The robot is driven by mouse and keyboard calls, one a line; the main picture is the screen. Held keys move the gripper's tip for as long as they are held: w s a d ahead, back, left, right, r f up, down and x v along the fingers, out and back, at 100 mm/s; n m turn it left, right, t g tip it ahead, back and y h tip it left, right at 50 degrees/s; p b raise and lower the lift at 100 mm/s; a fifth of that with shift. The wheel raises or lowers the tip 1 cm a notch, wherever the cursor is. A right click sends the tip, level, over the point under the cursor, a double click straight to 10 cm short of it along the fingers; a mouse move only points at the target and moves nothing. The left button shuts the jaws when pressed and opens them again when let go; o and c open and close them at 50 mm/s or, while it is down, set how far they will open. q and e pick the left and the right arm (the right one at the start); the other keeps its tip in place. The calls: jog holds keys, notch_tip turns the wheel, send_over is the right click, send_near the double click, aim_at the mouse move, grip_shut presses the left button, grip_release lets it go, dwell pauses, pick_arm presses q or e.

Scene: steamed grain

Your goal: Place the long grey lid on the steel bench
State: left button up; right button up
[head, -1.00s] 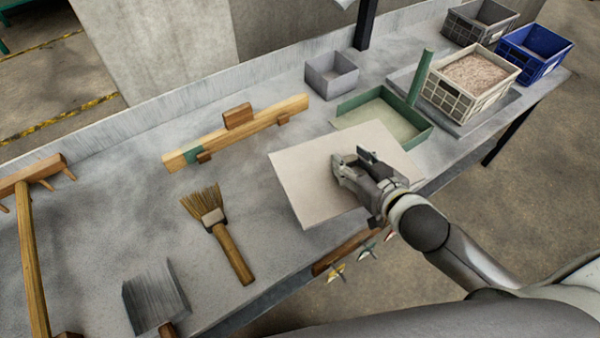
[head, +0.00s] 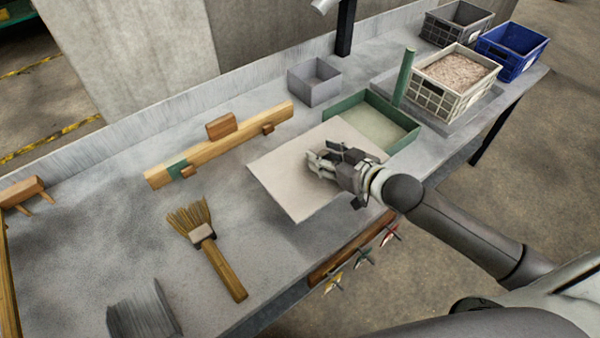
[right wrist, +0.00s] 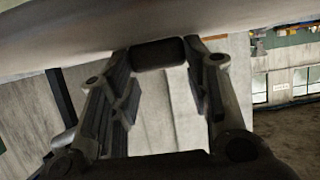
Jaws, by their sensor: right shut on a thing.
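The long grey lid is a flat, pale grey-beige rectangular panel (head: 290,180) above the front middle of the steel bench (head: 110,225). My right gripper (head: 322,160) is shut on the lid near its middle. In the right wrist view, a dark handle (right wrist: 158,53) sits between the fingers, with the pale panel (right wrist: 60,28) across the top. I cannot tell whether the lid touches the bench. Its far right corner overlaps the green tray (head: 408,139) in the head view. My left gripper is out of view.
Behind the lid lie a wooden beam (head: 230,142) and a small grey box (head: 322,82). A brush (head: 222,262) lies to the left. Crates (head: 452,85) stand at the back right. Small tools hang from a front rail (head: 350,252). The bench left of the brush is fairly clear.

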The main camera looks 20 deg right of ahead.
aim_at(329, 190)
jog(key=w+a+f, duration=0.1)
jog(key=f, duration=0.1)
jog(key=w+a+f, duration=0.1)
jog(key=a+f, duration=0.1)
jog(key=w+a+f, duration=0.2)
jog(key=shift+w+a+f, duration=0.1)
jog(key=shift+w+f, duration=0.05)
jog(key=shift+f, duration=1.65)
jog(key=shift+f, duration=0.1)
jog(key=o, duration=1.3)
jog(key=shift+f, duration=0.1)
jog(key=shift+r, duration=0.25)
jog(key=shift+s, duration=0.35)
jog(key=v, duration=1.1)
jog(key=shift+s+r, duration=0.15)
